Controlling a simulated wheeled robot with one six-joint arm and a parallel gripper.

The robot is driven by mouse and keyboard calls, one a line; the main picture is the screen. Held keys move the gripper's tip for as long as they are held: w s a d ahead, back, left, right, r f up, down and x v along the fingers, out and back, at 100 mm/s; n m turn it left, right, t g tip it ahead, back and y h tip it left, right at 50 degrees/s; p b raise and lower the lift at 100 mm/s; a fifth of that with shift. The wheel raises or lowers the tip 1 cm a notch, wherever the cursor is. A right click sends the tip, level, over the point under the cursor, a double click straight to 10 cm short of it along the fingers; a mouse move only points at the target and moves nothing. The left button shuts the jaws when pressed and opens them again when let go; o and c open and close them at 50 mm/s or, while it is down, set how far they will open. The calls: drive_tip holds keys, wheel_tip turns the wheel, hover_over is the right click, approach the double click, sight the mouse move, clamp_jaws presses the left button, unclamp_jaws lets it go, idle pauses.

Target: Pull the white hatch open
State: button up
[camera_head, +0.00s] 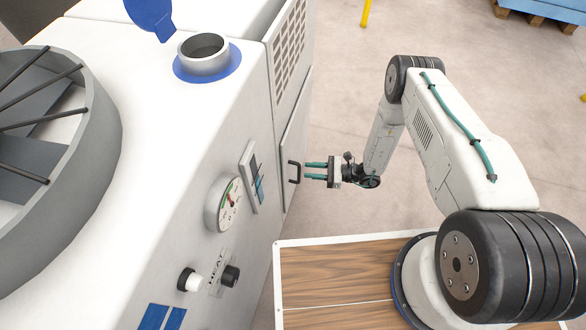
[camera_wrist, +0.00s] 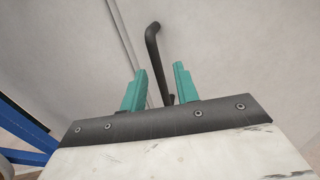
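The white hatch (camera_head: 296,133) is on the side of the white machine and looks shut. It carries a black bar handle (camera_head: 293,172). In the wrist view the handle (camera_wrist: 154,55) stands out from the pale panel, just beyond the fingers and in line with the gap between them. My gripper (camera_head: 305,170) has two teal fingers pointing at the handle. The handle's lower end is partly hidden by the gripper.
The white machine (camera_head: 110,130) fills the left, with a gauge (camera_head: 224,203), knobs (camera_head: 231,275), a panel with a screen (camera_head: 252,176) and a pipe opening with a raised blue cap (camera_head: 152,16). A blue pallet (camera_head: 545,8) lies far right.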

sight(299, 169)
drive_tip(key=shift+w+a, duration=0.2)
drive_tip(key=shift+a, duration=1)
drive_tip(key=shift+w+a, duration=0.15)
drive_tip(key=shift+a, duration=1.05)
drive_tip(key=shift+c, duration=0.3)
